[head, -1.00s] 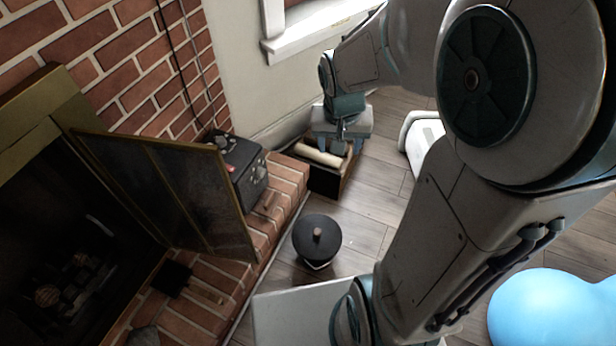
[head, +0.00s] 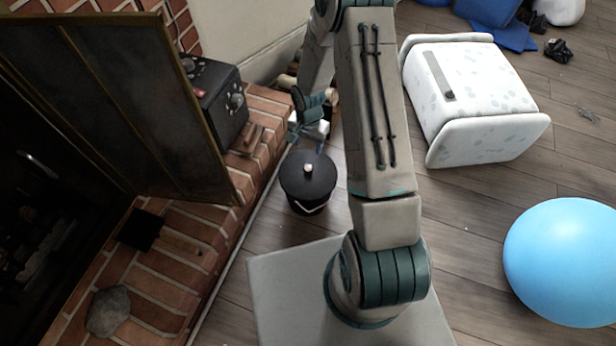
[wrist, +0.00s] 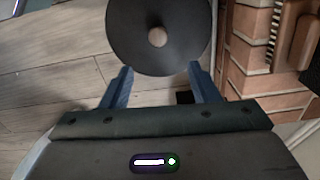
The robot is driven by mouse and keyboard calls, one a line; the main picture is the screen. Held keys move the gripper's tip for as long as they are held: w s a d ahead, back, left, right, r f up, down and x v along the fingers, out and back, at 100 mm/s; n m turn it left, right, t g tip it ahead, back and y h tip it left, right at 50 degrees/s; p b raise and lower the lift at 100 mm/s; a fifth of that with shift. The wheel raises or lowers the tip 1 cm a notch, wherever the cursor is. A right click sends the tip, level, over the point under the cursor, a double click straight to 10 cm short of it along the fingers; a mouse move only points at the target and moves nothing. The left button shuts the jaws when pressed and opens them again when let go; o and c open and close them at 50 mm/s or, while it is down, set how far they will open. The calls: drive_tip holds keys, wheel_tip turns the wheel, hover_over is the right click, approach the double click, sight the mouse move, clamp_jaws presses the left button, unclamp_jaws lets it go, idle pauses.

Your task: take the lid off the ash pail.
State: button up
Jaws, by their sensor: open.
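The ash pail (head: 300,204) is black and stands upright on the floor beside the brick hearth in the head view. Its round dark lid (head: 290,178) sits on top, with a small pale wooden knob (head: 308,168) at the centre. In the wrist view the lid (wrist: 128,35) and its knob (wrist: 157,37) lie just beyond the fingertips. My gripper (wrist: 160,78) is open and empty, its two blue fingers spread apart. In the head view my gripper (head: 308,137) is just behind the pail, partly hidden by my arm. No contact with the knob shows.
The brick hearth (head: 165,282) and a brass-edged fire screen (head: 110,110) are at left. A black box with knobs (head: 218,110) stands on the hearth. A white speckled stool-like block (head: 480,105) and a blue ball (head: 565,260) are at right, with open floor between.

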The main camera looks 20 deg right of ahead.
drive_tip(key=b, duration=0.3)
hover_over(308, 167)
wheel_tip(308, 167, down, 8)
drive_tip(key=shift+w+d+f, duration=0.1)
drive_tip(key=shift+w, duration=0.05)
drive_tip(key=shift+s+f+b, duration=0.15)
drive_tip(key=shift+f+b, duration=0.45)
drive_tip(key=shift+f, duration=0.75)
drive_tip(key=shift+s+f+b, duration=0.1)
drive_tip(key=shift+f+b, duration=0.5)
drive_tip(key=shift+f, duration=0.7)
drive_tip(key=shift+r, duration=0.1)
drive_tip(key=shift+c, duration=0.3)
drive_tip(key=c, duration=1.1)
drive_tip(key=shift+r, duration=0.1)
